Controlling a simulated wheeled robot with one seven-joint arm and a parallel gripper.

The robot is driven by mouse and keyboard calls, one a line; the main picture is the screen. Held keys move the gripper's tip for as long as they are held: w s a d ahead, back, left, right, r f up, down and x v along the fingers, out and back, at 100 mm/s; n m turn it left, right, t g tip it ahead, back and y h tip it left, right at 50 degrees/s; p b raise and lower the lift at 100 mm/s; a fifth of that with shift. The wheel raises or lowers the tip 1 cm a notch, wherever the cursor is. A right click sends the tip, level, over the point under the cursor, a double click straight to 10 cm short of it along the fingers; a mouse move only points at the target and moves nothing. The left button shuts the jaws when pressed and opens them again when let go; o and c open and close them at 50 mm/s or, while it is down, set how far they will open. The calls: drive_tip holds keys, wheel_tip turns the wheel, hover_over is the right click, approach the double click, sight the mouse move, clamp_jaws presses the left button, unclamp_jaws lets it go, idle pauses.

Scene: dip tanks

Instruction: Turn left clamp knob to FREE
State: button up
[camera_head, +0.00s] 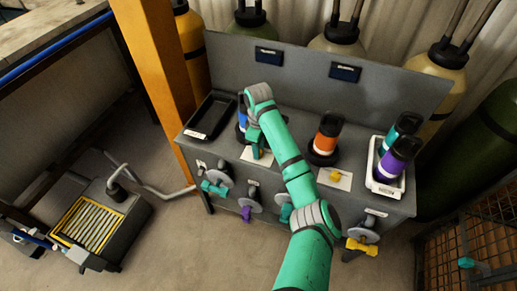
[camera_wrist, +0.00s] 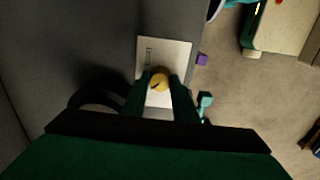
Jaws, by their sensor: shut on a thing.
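The left clamp knob (camera_wrist: 159,80) is a small yellow round knob on a white plate (camera_wrist: 181,55). In the wrist view my gripper (camera_wrist: 161,86) has one green finger on each side of the knob and is shut on it. A dark mark shows on the knob, and a small printed mark stands on the plate near its upper left; its lettering is too small to read. In the head view my gripper (camera_head: 257,150) is down over the left white plate (camera_head: 268,161), and the knob is hidden there. A second yellow knob (camera_head: 335,176) sits on the right plate.
An orange cylinder (camera_head: 326,138) stands in a dark ring, right of my arm. A white tray (camera_head: 387,188) holds teal and purple cylinders. A black tray (camera_head: 210,117) lies at the left, beside an orange post (camera_head: 158,70). Coloured valve handles line the bench front.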

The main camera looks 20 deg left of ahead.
drive_tip(key=shift+a, duration=0.1)
idle(0.5)
drive_tip(key=o, duration=1.1)
drive_tip(key=shift+c, duration=0.2)
drive_tip(key=shift+r, duration=0.15)
wheel_tip(320, 180, up, 11)
drive_tip(key=shift+f, duration=0.2)
